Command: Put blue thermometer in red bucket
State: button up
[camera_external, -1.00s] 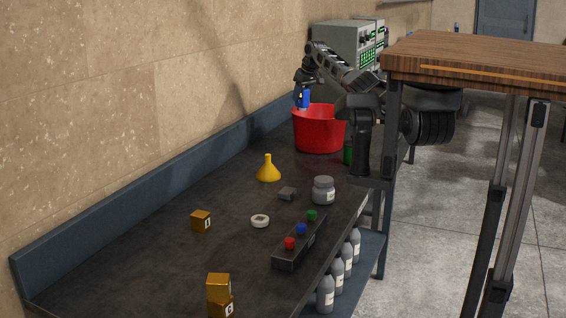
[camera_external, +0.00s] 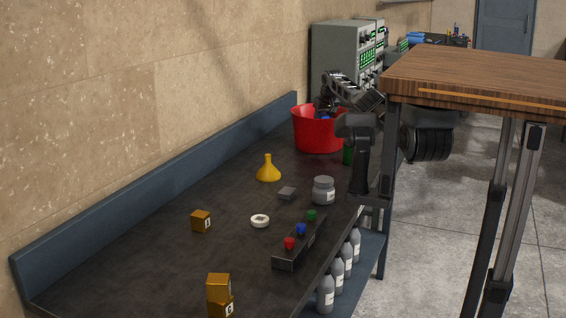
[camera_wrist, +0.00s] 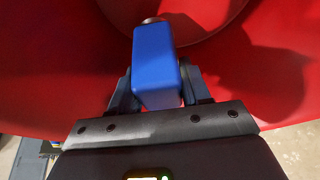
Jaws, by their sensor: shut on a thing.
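The red bucket (camera_external: 319,133) stands at the far end of the dark workbench. In the wrist view its red inside (camera_wrist: 70,70) fills most of the picture. My gripper (camera_wrist: 157,88) is shut on the blue thermometer (camera_wrist: 156,55), a blue block-shaped body with a small metallic tip at its far end. The thermometer points into the bucket, over its floor. In the external view my gripper is down inside the bucket's opening and a bit of blue shows at the rim. Whether the thermometer touches the bucket floor cannot be told.
A yellow funnel (camera_external: 268,171), a grey jar (camera_external: 323,191) and a green can (camera_external: 348,153) stand near the bucket. Grey instruments (camera_external: 343,60) stand behind it. A wooden-topped table (camera_external: 480,68) is at the right.

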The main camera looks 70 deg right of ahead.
jog(key=shift+f, duration=1.4)
jog(key=shift+f, duration=0.1)
jog(key=o, duration=1)
jog(key=shift+s+a+r, duration=0.1)
jog(key=shift+r, duration=0.4)
jog(key=p+v, duration=0.1)
jog(key=v, duration=1)
